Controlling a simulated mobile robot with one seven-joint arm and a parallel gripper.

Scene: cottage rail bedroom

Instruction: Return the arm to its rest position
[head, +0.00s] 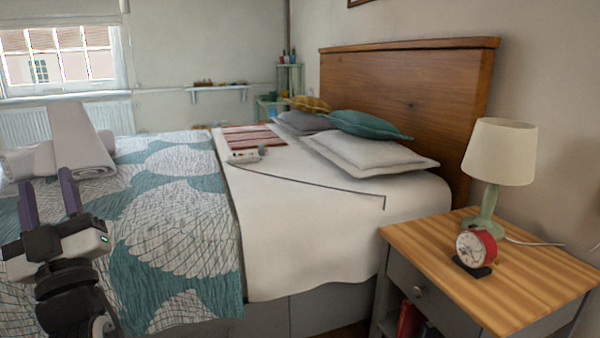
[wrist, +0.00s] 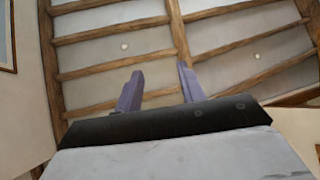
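My gripper (head: 48,203) is at the left of the head view, in front of the bed's patterned quilt. Its two purple fingers point upward and stand apart, with nothing between them. In the wrist view my gripper (wrist: 158,90) also shows open and empty, facing the beamed ceiling (wrist: 150,50). It touches nothing that I can see.
A bed (head: 300,260) fills the middle, with pillows and a rolled blanket (head: 85,145). At right, a nightstand (head: 540,290) holds a lamp (head: 500,155) and a red alarm clock (head: 477,247). The space above the bed is clear.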

